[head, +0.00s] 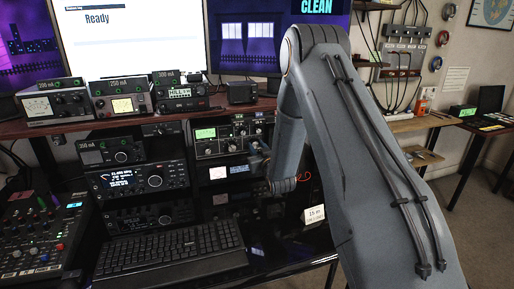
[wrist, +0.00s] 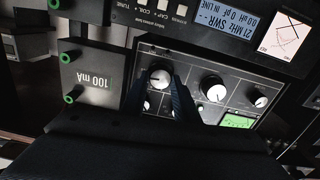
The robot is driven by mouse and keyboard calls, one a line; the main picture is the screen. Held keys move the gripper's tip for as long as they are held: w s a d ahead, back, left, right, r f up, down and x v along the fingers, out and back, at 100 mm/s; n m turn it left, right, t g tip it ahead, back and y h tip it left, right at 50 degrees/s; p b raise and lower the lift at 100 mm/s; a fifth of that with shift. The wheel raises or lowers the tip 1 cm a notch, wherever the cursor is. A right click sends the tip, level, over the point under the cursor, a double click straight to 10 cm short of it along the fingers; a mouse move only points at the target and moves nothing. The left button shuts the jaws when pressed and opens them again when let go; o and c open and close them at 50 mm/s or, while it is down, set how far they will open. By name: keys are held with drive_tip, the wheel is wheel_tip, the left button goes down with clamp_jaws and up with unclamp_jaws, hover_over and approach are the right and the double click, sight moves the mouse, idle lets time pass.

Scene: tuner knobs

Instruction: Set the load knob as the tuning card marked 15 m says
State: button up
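The tuner (head: 232,135) is a dark box with several knobs and a small green display, under the desk shelf. In the wrist view the picture is upside down and its panel shows a pale-topped knob (wrist: 160,77), a larger knob (wrist: 213,88) and a small knob (wrist: 258,98). I cannot read which is the load knob. The card marked 15 m (head: 314,214) stands low on the right; its smaller print is unreadable. My gripper (head: 260,157) is at the tuner's front. In the wrist view a dark finger lies right beside the pale-topped knob; contact and finger gap are unclear.
Radios (head: 140,180), a keyboard (head: 170,250) and a mixer (head: 38,235) crowd the desk. Several mA-marked boxes (head: 120,103) line the shelf.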

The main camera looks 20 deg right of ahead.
drive_tip(key=shift+n, duration=0.3)
drive_tip(key=n+b, duration=0.1)
drive_tip(key=n, duration=0.1)
drive_tip(key=n+b, duration=0.2)
drive_tip(key=n, duration=0.1)
drive_tip(key=shift+a+f+b, duration=0.1)
drive_tip(key=shift+f+b, duration=0.1)
drive_tip(key=shift+b, duration=0.1)
drive_tip(key=n+b, duration=0.2)
drive_tip(key=n, duration=0.2)
drive_tip(key=shift+n+b, duration=0.85)
drive_tip(key=shift+n, duration=0.75)
drive_tip(key=o, duration=1.1)
drive_tip(key=shift+c, duration=0.2)
drive_tip(key=s+b, duration=0.1)
drive_tip(key=s, duration=0.7)
